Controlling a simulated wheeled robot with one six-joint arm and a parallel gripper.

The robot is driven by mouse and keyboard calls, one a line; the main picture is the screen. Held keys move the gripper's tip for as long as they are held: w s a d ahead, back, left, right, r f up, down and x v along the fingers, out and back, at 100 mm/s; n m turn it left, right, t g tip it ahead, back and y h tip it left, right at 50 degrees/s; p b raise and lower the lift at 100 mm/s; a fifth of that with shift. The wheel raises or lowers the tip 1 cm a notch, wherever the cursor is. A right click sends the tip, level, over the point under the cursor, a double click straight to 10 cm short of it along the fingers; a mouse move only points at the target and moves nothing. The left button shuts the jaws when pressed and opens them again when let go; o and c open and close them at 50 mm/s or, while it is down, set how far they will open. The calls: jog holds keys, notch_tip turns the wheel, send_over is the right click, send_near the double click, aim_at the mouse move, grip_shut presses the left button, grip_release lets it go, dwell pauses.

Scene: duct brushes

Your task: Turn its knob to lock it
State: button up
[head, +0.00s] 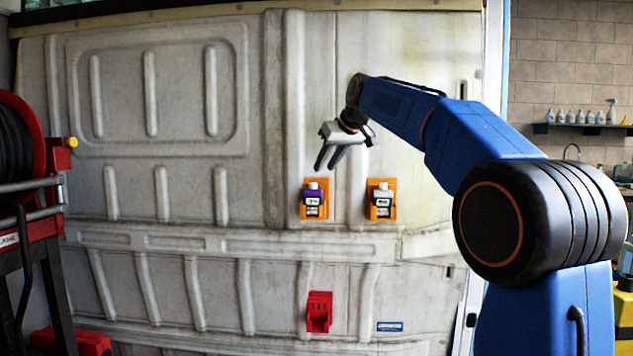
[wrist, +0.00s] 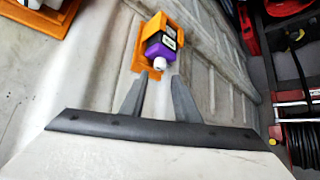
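Two devices hang in orange holders on the pale panel. The left one is purple (head: 312,202) with a white knob (head: 313,185) on top; the right one is whitish (head: 381,205), also with a pale knob (head: 382,185). In the wrist view the purple device (wrist: 158,48) and its white knob (wrist: 159,64) lie just beyond my fingertips. My gripper (head: 325,168) is open, its fingers pointing down above the purple device. The wrist view shows a gap between the fingers (wrist: 160,77), with nothing held. I cannot tell whether the fingers touch the knob.
A red holder (head: 319,312) is fixed lower on the panel, beside a small blue label (head: 390,326). A red hose reel (head: 20,150) stands at the left. A shelf with bottles (head: 585,127) is at the far right. The panel around the devices is mostly clear.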

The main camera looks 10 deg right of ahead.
aim_at(315, 183)
jog(key=x, duration=0.8)
jog(key=shift+w+f, duration=0.15)
jog(key=shift+f, duration=0.05)
grip_shut()
